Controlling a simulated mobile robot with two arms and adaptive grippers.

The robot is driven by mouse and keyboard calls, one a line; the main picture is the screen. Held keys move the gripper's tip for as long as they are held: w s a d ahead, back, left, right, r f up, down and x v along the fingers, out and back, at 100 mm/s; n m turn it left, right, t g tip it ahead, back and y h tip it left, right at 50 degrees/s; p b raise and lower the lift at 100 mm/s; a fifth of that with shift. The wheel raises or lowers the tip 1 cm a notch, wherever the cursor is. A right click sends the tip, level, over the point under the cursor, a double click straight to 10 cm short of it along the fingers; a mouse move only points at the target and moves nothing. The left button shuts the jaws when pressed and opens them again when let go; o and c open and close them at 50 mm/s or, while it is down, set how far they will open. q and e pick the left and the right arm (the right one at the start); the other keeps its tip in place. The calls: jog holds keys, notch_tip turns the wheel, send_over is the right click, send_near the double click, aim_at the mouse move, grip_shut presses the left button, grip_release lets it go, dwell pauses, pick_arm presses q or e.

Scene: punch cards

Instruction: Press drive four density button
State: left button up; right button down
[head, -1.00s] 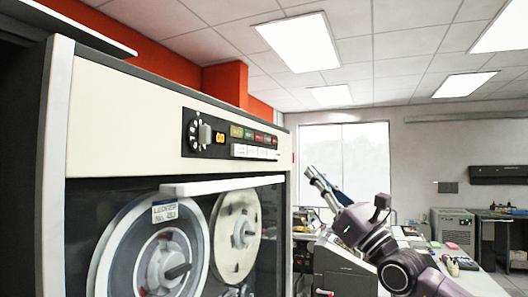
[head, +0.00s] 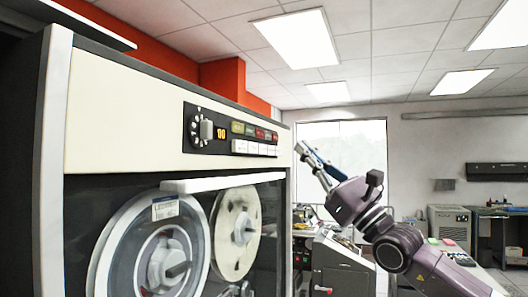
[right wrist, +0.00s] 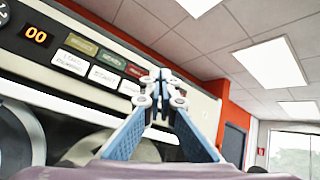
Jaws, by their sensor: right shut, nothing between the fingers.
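The tape drive (head: 120,125) stands at the left with a dark control panel (head: 218,151) on its cream upper band. The panel has a row of white buttons (head: 254,148) below coloured lamps (head: 250,131). In the right wrist view, white buttons (right wrist: 103,76) sit left of my fingertips, and the fingertips cover the panel's right end. I cannot tell which button is density; most labels are unclear. My right gripper (head: 301,148) is shut and empty, raised right of the panel at about button height and apparently apart from it. My left gripper is out of view.
An orange number display (head: 221,134) and a knob (head: 206,130) are at the panel's left end. Two tape reels (head: 236,233) sit behind glass below, under a white protruding bar (head: 222,184). Equipment and tables stand at the back right.

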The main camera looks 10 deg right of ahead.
aim_at(261, 149)
jog(key=w+a, duration=0.3)
jog(key=a, duration=0.2)
jog(key=shift+w+p, duration=0.2)
jog(key=shift+p, duration=0.1)
jog(key=shift+w+a, duration=0.1)
dwell(1.2)
jog(key=shift+w+a, duration=0.15)
jog(key=shift+a, duration=0.1)
jog(key=shift+w+a, duration=0.3)
jog(key=shift+a, duration=0.15)
dwell(1.1)
jog(key=shift+s+d+b, duration=0.3)
jog(key=shift+s+d, duration=0.2)
jog(key=shift+d, duration=0.25)
